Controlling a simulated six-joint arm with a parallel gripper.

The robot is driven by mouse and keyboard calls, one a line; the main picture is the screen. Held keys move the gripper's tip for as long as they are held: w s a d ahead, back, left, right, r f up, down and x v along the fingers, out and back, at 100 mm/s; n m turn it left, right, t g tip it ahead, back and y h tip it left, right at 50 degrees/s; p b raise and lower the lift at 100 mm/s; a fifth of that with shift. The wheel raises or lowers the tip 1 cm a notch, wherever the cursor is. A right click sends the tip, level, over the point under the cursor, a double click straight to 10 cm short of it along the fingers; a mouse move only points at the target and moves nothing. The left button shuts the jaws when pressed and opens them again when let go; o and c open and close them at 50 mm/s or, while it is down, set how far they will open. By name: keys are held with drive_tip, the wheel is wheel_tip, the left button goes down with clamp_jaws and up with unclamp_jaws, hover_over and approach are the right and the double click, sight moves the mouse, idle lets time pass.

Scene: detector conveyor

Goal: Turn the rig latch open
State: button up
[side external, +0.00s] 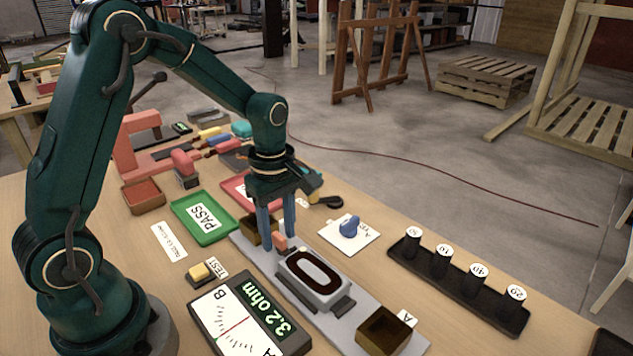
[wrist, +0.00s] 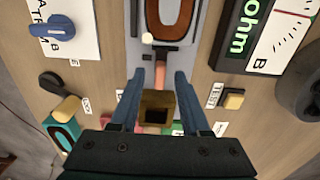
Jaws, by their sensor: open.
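The rig is a long grey plate (side external: 330,318) bearing a grey block with a dark oval ring (side external: 316,276). A small salmon-pink piece (side external: 281,242), which looks like the latch, sits at the block's end nearest my gripper. In the wrist view it is a narrow pink bar (wrist: 160,72) lying along the plate between my fingers. My gripper (side external: 277,238) is open, fingers pointing down over that end of the rig. The wrist view shows its fingers (wrist: 160,76) apart on either side of the bar, with nothing clearly gripped. Contact cannot be told.
A brown open box (side external: 384,331) stands at the plate's near end; another (wrist: 158,107) lies beneath my gripper. A meter (side external: 240,318) and yellow TEST button (side external: 199,271) flank the rig. A blue knob (side external: 349,227) and a black weight rack (side external: 455,283) are rightward.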

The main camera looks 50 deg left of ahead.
clamp_jaws()
drive_tip(key=shift+m, duration=0.3)
drive_tip(key=m, duration=0.3)
drive_tip(key=shift+m, duration=0.3)
drive_tip(key=m, duration=0.4)
drive_tip(key=shift+w+m, duration=0.15)
drive_tip(key=shift+m, duration=0.15)
drive_tip(key=m, duration=0.4)
drive_tip(key=shift+d+r, duration=0.1)
drive_tip(key=m, duration=0.5)
drive_tip(key=shift+w+d, duration=0.1)
